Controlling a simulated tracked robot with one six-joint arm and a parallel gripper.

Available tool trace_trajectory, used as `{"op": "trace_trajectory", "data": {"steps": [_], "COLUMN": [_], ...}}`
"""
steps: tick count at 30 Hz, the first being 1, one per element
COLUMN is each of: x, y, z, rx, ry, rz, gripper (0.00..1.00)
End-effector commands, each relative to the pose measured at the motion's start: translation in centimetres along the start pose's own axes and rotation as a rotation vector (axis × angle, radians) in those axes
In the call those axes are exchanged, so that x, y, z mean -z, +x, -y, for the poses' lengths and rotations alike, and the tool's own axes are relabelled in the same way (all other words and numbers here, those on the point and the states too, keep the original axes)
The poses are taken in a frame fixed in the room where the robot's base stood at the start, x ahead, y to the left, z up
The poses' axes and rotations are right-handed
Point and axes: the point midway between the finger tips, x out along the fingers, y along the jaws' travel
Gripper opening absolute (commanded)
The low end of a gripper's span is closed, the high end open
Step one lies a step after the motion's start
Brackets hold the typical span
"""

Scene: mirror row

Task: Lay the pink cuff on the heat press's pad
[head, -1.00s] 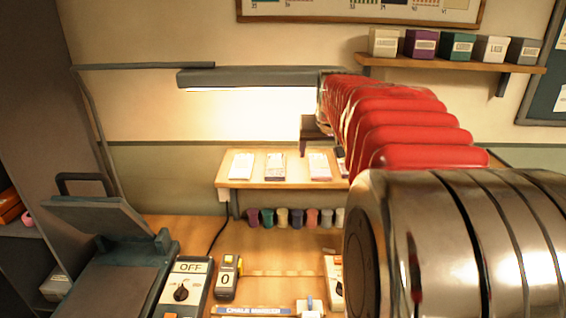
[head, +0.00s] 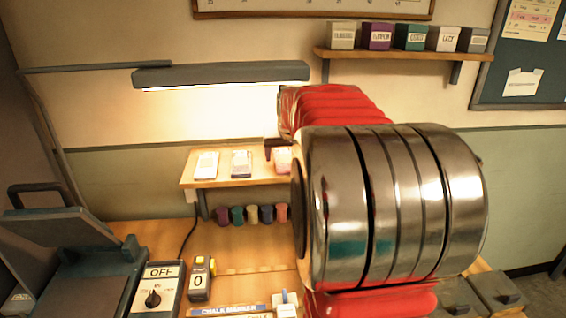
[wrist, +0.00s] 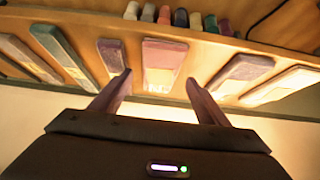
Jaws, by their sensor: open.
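A flat pink piece (wrist: 165,62), which looks like the pink cuff, lies on a wooden shelf in a row of flat pieces. In the head view a pinkish piece (head: 283,160) shows at that shelf's right visible end, partly hidden by my arm. My gripper (wrist: 158,78) is open and empty; its two fingertips are apart, either side of the pink piece in the wrist view, and I cannot tell the remaining distance. In the head view the gripper (head: 273,147) is a small dark shape.
A long lamp (head: 225,75) hangs above the low shelf (head: 200,185). Several coloured spools (head: 251,215) stand below it. Several small boxes (head: 377,37) sit on the upper shelf.

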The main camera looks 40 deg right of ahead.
Motion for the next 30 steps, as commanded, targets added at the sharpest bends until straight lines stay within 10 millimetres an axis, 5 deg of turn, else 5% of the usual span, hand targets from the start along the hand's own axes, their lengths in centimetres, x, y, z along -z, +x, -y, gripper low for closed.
{"op": "trace_trajectory", "data": {"steps": [6, 22, 30], "x": [0.0, 0.0, 0.0], "y": [1.9, 2.0, 2.0], "z": [0.0, 0.0, 0.0], "rx": [0.000, 0.000, 0.000], "ry": [0.000, -0.001, -0.001], "rz": [0.000, 0.000, 0.000], "gripper": [0.69, 0.69, 0.51]}}
